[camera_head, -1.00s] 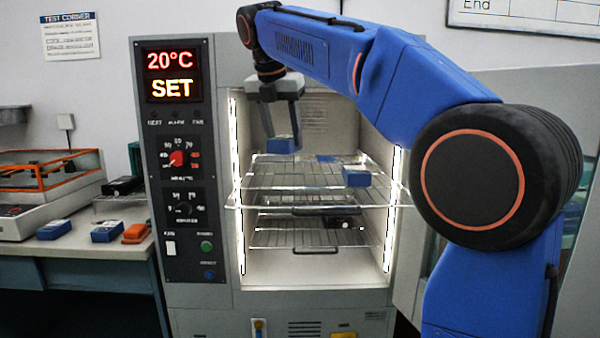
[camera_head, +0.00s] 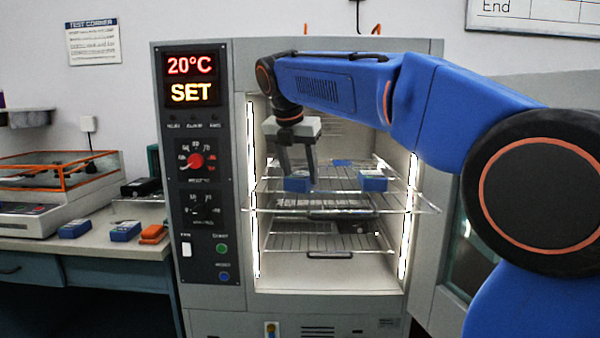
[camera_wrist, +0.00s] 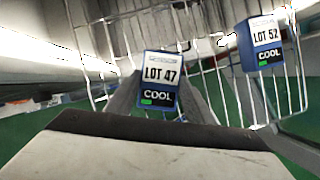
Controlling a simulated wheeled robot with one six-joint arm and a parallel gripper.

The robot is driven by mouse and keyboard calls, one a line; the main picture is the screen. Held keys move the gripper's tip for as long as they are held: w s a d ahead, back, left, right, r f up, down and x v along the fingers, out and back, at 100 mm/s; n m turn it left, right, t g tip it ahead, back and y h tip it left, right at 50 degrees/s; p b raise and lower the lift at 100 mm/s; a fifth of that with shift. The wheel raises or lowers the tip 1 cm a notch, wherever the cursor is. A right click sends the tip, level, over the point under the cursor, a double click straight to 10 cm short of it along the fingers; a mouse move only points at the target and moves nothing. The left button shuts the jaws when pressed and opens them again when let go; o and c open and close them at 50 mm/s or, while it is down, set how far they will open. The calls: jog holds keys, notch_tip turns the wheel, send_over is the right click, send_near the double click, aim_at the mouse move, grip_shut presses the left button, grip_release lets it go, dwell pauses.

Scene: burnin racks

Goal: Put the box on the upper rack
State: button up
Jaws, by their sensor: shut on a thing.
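The box, blue with a white label reading LOT 47 and COOL (camera_wrist: 160,72), is held between the fingers of my gripper in the wrist view. In the head view the box (camera_head: 297,184) is at the level of the upper rack (camera_head: 335,203), over its left part. My gripper (camera_head: 299,178) points down inside the open chamber and is shut on the box. I cannot tell whether the box's underside touches the wires. The fingers hide part of its sides.
A second blue box, LOT 52 (camera_head: 373,181), stands on the upper rack to the right; the wrist view shows it too (camera_wrist: 262,44). Another blue item (camera_head: 342,163) is farther back. A lower rack (camera_head: 330,243) lies below. The control panel (camera_head: 203,170) flanks the chamber's left.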

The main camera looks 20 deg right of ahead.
jog(key=o, duration=1.2)
jog(key=shift+f, duration=0.1)
jog(key=v, duration=1.2)
